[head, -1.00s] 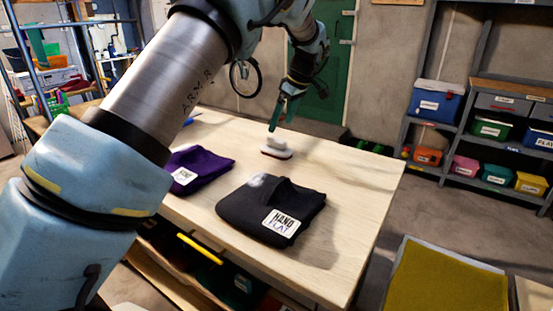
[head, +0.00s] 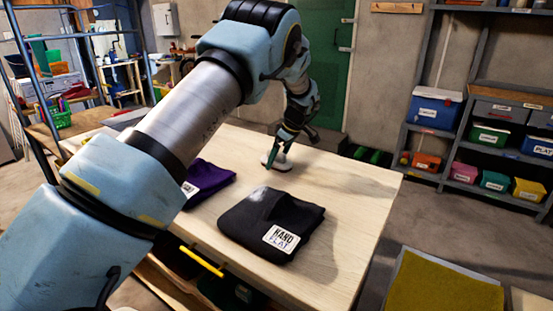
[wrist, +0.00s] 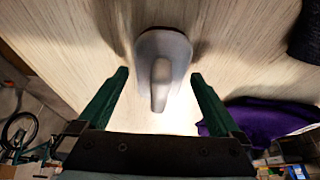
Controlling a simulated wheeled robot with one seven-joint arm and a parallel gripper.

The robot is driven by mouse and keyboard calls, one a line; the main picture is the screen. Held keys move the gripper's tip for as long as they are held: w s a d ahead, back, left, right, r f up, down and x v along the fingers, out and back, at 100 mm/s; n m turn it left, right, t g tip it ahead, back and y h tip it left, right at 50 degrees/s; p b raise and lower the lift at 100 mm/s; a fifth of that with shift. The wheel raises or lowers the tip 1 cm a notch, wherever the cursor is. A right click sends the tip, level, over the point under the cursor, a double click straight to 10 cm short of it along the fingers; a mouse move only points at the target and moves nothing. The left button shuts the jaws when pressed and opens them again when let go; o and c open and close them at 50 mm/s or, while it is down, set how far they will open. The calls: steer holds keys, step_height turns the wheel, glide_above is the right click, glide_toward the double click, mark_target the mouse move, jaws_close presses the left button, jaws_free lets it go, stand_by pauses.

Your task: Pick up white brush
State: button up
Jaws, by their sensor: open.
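The white brush (head: 268,161) stands on the wooden table, partly hidden behind my gripper in the head view. In the wrist view the brush (wrist: 163,62) shows a rounded base with a narrow raised handle pointing toward the gripper. My gripper (head: 272,164) is low over the table at the brush. In the wrist view its two green fingers (wrist: 160,74) are open, one on each side of the handle's end, with visible gaps and no contact that I can see.
A folded black garment (head: 262,216) with a label lies on the table (head: 345,235) in front of the brush. A folded purple garment (head: 213,176) lies to the left. The table right of the brush is clear. Shelves with coloured bins (head: 488,137) stand at the far right.

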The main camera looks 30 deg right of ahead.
steer(key=shift+f, duration=0.15)
steer(key=shift+c, duration=0.2)
steer(key=c, duration=1.3)
